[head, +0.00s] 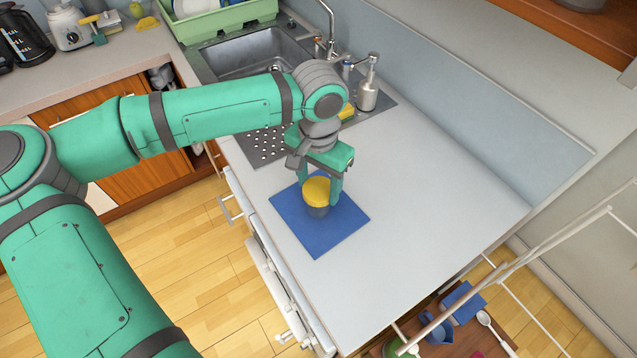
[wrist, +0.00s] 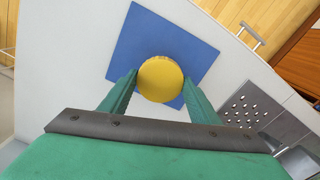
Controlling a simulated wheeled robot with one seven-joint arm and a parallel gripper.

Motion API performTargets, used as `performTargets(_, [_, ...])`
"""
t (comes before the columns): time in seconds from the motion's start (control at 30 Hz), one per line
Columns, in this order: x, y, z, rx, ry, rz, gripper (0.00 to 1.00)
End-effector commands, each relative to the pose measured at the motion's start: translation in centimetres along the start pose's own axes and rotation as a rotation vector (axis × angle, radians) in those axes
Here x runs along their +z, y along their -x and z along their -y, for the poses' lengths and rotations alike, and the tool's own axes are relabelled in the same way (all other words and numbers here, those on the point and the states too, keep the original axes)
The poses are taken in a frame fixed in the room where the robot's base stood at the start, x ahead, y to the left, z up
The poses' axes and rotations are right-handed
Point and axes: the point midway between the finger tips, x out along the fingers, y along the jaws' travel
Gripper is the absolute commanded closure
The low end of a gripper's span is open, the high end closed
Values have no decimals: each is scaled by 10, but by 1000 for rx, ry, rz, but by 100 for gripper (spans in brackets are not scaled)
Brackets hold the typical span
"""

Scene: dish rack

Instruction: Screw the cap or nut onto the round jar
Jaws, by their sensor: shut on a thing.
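The round jar (head: 318,211) is grey and stands upright on a blue mat (head: 342,222) on the counter. A yellow cap (head: 317,190) sits at its top, and from here I cannot tell whether it is threaded on. In the wrist view the yellow cap (wrist: 160,79) hides the jar, with the blue mat (wrist: 150,35) around it. My gripper (head: 320,190) points down from above, one finger on each side of the cap. In the wrist view my gripper (wrist: 160,82) is shut on the cap, with the fingertips at its left and right edges.
A sink (head: 245,55) with a tap (head: 328,30) and a soap dispenser (head: 368,85) lies behind my gripper. A green dish rack (head: 222,20) stands beyond the sink. The counter (head: 430,190) right of the mat is clear.

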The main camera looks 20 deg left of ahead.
Motion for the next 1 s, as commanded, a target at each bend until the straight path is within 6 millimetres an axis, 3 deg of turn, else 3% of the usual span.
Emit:
performTargets(0.2, [0,0,-1,2,-191,1,71])
performTargets(0.5, [0,0,0,1,-217,0,71])
performTargets(0.53, [0,0,0,1,-216,0,37])
performTargets(0.6, [0,0,0,1,-217,0,22])
performTargets(1.0, [0,5,0,0,-217,0,22])
